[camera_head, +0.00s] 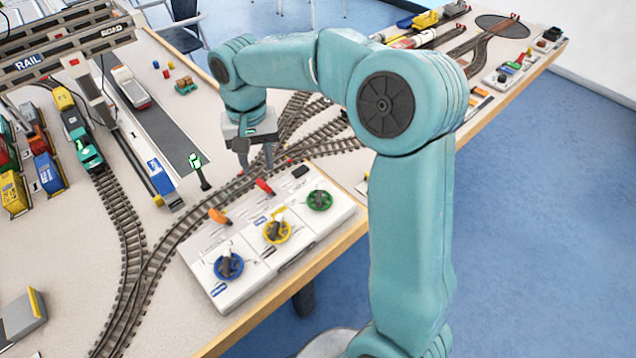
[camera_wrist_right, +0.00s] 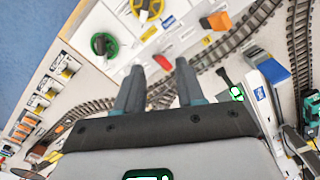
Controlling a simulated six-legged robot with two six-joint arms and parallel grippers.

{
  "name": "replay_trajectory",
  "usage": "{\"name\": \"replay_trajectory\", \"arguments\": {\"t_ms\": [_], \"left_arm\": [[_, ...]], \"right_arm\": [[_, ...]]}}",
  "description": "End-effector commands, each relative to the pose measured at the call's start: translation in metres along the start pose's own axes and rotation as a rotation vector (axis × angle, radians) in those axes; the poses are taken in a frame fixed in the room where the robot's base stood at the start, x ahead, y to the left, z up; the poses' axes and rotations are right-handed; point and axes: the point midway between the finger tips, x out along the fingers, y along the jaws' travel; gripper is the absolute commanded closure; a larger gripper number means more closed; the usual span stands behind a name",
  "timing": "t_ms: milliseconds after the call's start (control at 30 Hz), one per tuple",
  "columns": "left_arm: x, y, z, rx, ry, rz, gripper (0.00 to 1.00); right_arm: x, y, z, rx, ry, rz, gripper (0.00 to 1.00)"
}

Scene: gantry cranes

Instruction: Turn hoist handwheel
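A white control panel (camera_head: 300,252) at the table's front edge carries three small handwheels: blue (camera_head: 228,266), yellow (camera_head: 276,232) and green (camera_head: 320,200). I cannot read which label marks the hoist. My right gripper (camera_head: 256,166) is above the track just behind the panel, pointing down, apart from all the wheels. In the right wrist view its two fingers (camera_wrist_right: 159,85) are spread with nothing between them. That view also shows the green wheel (camera_wrist_right: 103,45) and part of the yellow wheel (camera_wrist_right: 147,9) beyond the fingertips; the blue wheel is out of it. My left gripper is not in view.
A red lever (camera_head: 264,187) and an orange lever (camera_head: 218,216) stand up along the panel's back edge. A small signal post (camera_head: 199,170) stands left of my gripper. Tracks curve behind the panel. A gantry (camera_head: 75,62) and train cars (camera_head: 84,145) are at the left.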

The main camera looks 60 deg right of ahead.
Motion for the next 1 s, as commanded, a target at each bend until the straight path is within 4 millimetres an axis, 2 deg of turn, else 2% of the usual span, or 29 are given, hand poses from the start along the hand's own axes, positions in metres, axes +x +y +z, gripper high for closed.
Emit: {"name": "replay_trajectory", "arguments": {"t_ms": [33,100,200,267,467,800,1000], "left_arm": [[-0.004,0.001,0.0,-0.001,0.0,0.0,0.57],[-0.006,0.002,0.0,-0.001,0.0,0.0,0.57],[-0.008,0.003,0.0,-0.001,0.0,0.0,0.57],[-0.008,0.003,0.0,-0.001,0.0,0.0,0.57],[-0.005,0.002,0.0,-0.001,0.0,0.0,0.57],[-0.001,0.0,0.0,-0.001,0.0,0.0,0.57],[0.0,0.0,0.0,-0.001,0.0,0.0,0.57]], "right_arm": [[-0.009,0.038,-0.002,0.097,0.001,-0.012,0.62],[-0.017,0.079,-0.003,0.198,0.005,-0.011,0.62],[-0.026,0.117,-0.006,0.292,0.026,-0.007,0.62],[-0.026,0.128,-0.007,0.32,0.028,-0.002,0.62],[-0.005,0.134,-0.007,0.334,0.02,0.005,0.62],[0.075,0.134,-0.009,0.331,0.019,0.006,0.62],[0.115,0.134,-0.01,0.332,0.021,0.004,0.62]]}}
